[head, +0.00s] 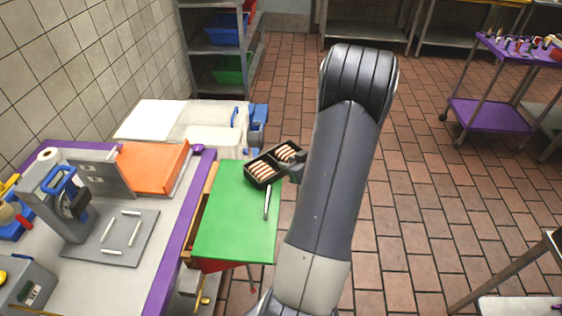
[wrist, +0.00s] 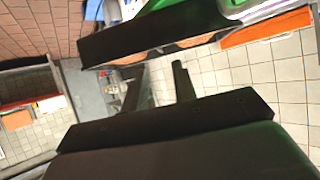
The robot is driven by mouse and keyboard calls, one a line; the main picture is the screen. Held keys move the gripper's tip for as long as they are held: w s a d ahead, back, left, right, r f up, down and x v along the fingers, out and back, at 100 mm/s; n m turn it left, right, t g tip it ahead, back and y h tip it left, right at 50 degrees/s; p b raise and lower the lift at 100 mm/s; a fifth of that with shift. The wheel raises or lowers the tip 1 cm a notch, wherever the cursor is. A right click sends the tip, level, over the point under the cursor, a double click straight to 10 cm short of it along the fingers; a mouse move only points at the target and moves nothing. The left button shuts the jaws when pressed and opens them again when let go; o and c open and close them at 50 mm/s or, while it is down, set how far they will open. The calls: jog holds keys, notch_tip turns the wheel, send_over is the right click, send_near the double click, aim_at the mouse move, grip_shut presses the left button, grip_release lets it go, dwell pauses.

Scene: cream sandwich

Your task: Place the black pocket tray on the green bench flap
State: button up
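The black pocket tray (head: 262,176) holds striped cream sandwiches in its pockets. In the head view it overlaps the far end of the green bench flap (head: 235,220), and part of it extends past the flap's far edge. Whether it rests fully on the flap cannot be told. My gripper (head: 296,172) is beside the tray's right side, partly hidden by my arm. In the wrist view my gripper (wrist: 157,78) has its two fingers apart with nothing visible between them. A dark edge of the tray (wrist: 150,38) crosses above the fingertips, with tan rounds below it.
Left of the flap is a purple-edged bench (head: 165,270) with an orange box (head: 150,166) and a grey machine (head: 62,200). A purple cart (head: 495,115) stands far right.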

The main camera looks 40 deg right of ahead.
aim_at(272, 158)
jog(key=v, duration=0.5)
jog(key=shift+s+r, duration=0.15)
jog(key=shift+s, duration=0.15)
jog(key=x, duration=1.1)
jog(key=shift+w, duration=0.4)
jog(key=shift+w+p, duration=0.15)
jog(key=shift+p, duration=0.15)
jog(key=shift+r, duration=0.7)
